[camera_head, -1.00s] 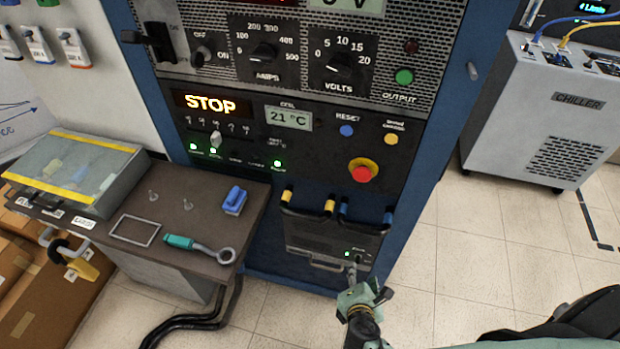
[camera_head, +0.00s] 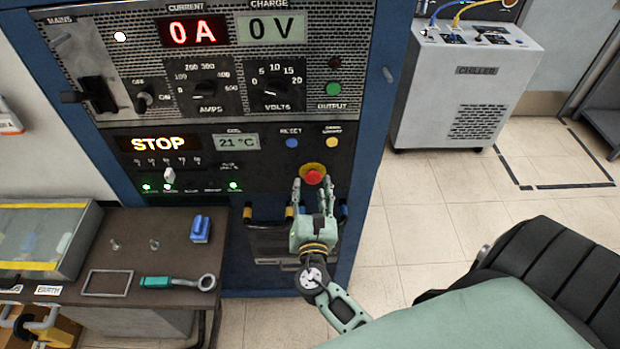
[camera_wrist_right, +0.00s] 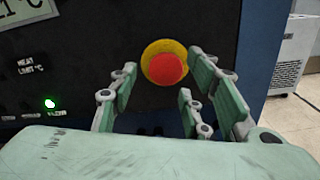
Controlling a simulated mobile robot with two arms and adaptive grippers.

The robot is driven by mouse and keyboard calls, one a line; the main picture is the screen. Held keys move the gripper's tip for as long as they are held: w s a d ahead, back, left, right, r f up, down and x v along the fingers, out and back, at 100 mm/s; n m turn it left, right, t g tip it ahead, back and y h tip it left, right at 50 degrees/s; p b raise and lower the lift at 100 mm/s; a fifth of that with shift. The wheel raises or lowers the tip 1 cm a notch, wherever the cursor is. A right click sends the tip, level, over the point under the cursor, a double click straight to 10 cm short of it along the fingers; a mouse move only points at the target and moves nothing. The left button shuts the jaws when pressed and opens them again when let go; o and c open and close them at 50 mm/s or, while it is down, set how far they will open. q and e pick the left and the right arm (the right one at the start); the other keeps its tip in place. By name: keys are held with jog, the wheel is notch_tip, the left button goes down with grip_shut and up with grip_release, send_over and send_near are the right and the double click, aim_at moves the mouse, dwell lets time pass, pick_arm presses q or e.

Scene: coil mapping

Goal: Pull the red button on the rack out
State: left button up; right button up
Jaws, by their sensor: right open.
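The red button (camera_head: 313,177) is a round red knob on a yellow collar, on the black front panel of the rack (camera_head: 225,165). In the right wrist view the red button (camera_wrist_right: 165,68) lies just beyond my fingers, between the left and right ones in the picture. My right gripper (camera_head: 314,186) is open and points up at the button from below. In the wrist view the right gripper (camera_wrist_right: 160,95) has nothing between its fingers, and I cannot tell whether any finger touches the button. My left gripper is not in view.
A brown bench (camera_head: 170,265) with a wrench (camera_head: 180,282) and a blue block (camera_head: 201,228) stands at left. The grey chiller (camera_head: 465,90) stands at right, with open floor before it.

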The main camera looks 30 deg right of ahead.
aim_at(311, 180)
jog(key=shift+x, duration=1.55)
jog(key=shift+c, duration=0.5)
grip_shut()
